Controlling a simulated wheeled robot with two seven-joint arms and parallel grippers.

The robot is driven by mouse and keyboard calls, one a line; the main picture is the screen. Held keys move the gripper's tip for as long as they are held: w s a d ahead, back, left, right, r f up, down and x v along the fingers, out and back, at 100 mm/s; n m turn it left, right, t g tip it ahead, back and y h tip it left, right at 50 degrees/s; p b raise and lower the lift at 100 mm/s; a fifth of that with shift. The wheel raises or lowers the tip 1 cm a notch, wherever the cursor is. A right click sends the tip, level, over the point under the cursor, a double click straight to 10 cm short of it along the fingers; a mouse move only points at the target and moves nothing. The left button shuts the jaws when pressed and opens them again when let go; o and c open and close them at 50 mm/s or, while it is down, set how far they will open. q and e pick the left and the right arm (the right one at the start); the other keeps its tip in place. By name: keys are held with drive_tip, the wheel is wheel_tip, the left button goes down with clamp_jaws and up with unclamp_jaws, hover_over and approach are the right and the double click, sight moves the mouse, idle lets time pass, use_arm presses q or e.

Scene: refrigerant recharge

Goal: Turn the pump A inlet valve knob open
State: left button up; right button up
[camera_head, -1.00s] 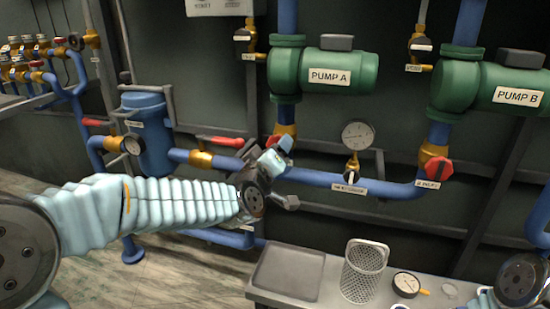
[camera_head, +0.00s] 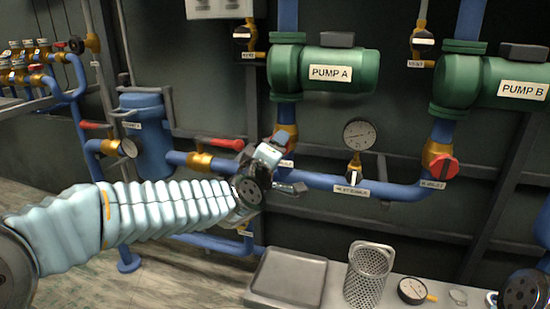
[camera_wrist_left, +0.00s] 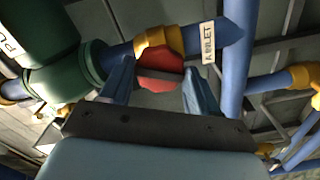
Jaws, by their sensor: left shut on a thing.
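The red pump A inlet valve knob (camera_wrist_left: 160,68) sits between my left gripper's two fingers (camera_wrist_left: 155,85) in the left wrist view. It is on a brass valve body (camera_wrist_left: 160,38) beside the white "A INLET" label (camera_wrist_left: 208,42). In the head view my left gripper (camera_head: 281,172) is at the valve on the pipe below green pump A (camera_head: 330,70), and it is shut on the knob. The gripper hides most of the knob there. My right gripper is out of view; only part of my right arm shows at the lower right.
Pump B (camera_head: 500,82) has its own red knob (camera_head: 444,166) to the right. A gauge (camera_head: 359,134) stands on the blue pipe between. A red lever (camera_head: 222,143) lies left of my gripper. Below are a grey tray (camera_head: 288,278), a mesh basket (camera_head: 368,275) and a loose gauge (camera_head: 412,290).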

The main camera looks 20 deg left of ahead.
use_arm(q)
drive_tip(key=shift+f+n, duration=0.1)
drive_tip(key=shift+n, duration=0.3)
drive_tip(key=n+b, duration=0.3)
drive_tip(key=shift+f, duration=0.15)
drive_tip(key=o, duration=1)
drive_tip(key=shift+r+n, duration=0.2)
drive_tip(key=shift+n, duration=0.2)
drive_tip(key=shift+o, duration=0.2)
drive_tip(key=s, duration=0.7)
drive_tip(key=shift+p, duration=0.4)
